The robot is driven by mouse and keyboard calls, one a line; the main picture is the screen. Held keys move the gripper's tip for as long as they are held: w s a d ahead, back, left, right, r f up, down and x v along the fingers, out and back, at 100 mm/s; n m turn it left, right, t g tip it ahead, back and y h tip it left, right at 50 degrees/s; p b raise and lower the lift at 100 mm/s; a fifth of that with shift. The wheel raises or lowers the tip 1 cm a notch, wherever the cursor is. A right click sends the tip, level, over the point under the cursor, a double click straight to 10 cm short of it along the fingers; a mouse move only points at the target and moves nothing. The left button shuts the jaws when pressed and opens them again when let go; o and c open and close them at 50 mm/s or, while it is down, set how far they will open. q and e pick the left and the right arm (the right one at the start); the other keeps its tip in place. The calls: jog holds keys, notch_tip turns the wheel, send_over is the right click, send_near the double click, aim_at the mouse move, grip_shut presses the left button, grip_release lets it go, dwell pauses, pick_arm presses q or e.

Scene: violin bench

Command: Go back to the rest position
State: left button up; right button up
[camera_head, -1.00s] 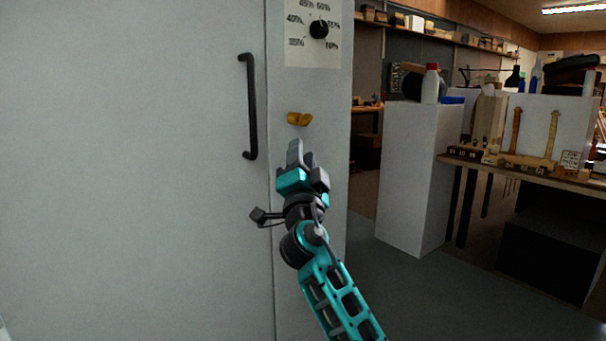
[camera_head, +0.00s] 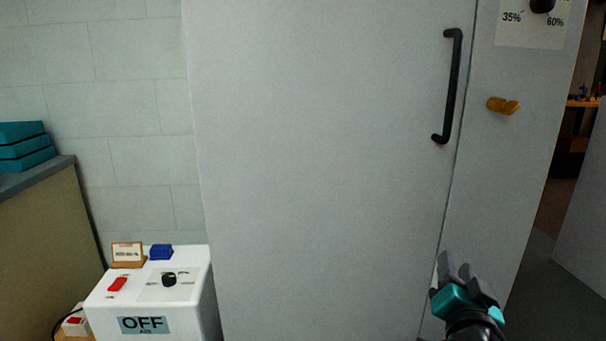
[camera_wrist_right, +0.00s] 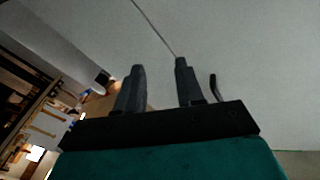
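My right gripper (camera_head: 455,265) is at the lower right of the head view, in front of the tall grey cabinet (camera_head: 320,170). It is below the black door handle (camera_head: 455,85) and below and left of the yellow knob (camera_head: 502,106). In the right wrist view its two fingers (camera_wrist_right: 160,75) stand apart with nothing between them. The cabinet's pale front and the dark handle show behind the fingers there. My left gripper is in neither view.
A white box (camera_head: 190,290) marked OFF, with a red switch and black dial, stands at the lower left. Teal boxes (camera_head: 25,147) sit on a counter at the far left. A dial panel (camera_head: 530,20) is at upper right. A darker floor gap lies right of the cabinet.

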jog(key=s+a+f+n+g+y, duration=0.3)
jog(key=s+a+f+n+y, duration=0.15)
jog(key=s+a+f, duration=0.4)
jog(key=s+a+f+n+g+y, duration=0.4)
jog(key=s+a+f+n, duration=0.15)
jog(key=s+f, duration=0.5)
pick_arm(q)
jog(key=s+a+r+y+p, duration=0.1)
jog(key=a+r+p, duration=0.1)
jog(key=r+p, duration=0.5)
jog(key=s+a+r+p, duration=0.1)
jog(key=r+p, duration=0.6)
jog(key=p, duration=0.8)
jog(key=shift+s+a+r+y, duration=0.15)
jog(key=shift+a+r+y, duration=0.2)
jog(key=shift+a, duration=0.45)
pick_arm(e)
jog(key=s+d+r, duration=0.1)
jog(key=d+r, duration=0.1)
jog(key=r, duration=0.4)
jog(key=s+d+r+n+h, duration=0.1)
jog(key=s+d+r, duration=0.1)
jog(key=r, duration=0.5)
jog(key=shift+d+r, duration=0.25)
